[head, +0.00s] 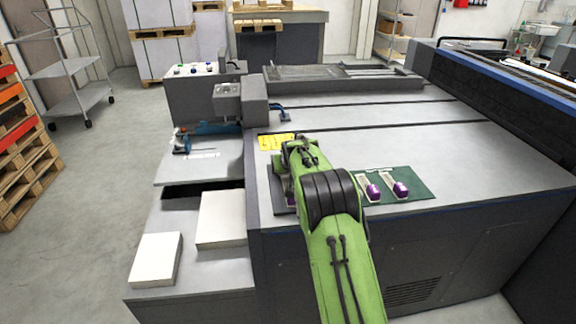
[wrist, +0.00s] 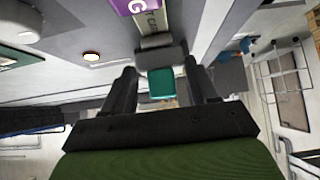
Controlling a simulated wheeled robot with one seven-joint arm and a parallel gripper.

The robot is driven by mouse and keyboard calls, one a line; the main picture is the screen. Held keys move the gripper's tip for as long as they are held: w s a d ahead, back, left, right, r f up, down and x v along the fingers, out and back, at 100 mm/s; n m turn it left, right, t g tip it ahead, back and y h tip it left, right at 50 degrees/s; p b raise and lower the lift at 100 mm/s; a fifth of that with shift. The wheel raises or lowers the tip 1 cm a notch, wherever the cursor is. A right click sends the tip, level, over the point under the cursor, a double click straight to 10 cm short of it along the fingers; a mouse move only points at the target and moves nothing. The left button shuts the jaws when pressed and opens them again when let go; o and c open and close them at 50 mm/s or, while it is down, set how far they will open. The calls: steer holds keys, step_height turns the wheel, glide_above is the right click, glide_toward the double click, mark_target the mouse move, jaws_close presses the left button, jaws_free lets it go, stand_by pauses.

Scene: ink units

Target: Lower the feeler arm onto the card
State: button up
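My gripper (wrist: 161,72) shows in the wrist view with its two dark fingers apart. A teal block (wrist: 160,84) appears between them, with a visible gap on each side, so it does not look held. A grey rounded part (wrist: 161,55) lies just beyond the fingertips. In the head view my green arm reaches over the machine's front left corner and hides my fingers. A blue arm-like part (head: 211,128) with an orange end sits on the left ledge, above a white card-like strip (head: 202,155). I cannot tell whether they touch, or whether these are the feeler arm and card.
A yellow label (head: 276,142) lies beside my arm. A green mat (head: 423,190) holds two purple-ended units (head: 400,188). White paper stacks (head: 156,258) stand at front left. A grey control housing (head: 238,103) rises behind the ledge. The machine's grey top (head: 470,150) is mostly clear.

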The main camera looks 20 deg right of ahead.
steer(key=shift+r, duration=0.2)
steer(key=shift+s+r, duration=0.1)
steer(key=shift+r, duration=0.15)
steer(key=p+v, duration=0.2)
steer(key=v, duration=1.3)
steer(key=shift+s+a, duration=0.15)
steer(key=shift+f, duration=0.15)
steer(key=s+a+r+n+g+y+p, duration=0.1)
steer(key=s+a+r+p, duration=0.25)
steer(key=s+r, duration=0.45)
steer(key=s+a+r+p, duration=0.3)
steer(key=s+r+p, duration=0.15)
steer(key=s, duration=0.85)
steer(key=s+a+n+g+p, duration=0.1)
steer(key=s+a+g+p, duration=0.1)
steer(key=s, duration=1.4)
steer(key=shift+s+f+y+p, duration=0.2)
steer(key=shift+y+p, duration=0.1)
steer(key=shift+p, duration=0.5)
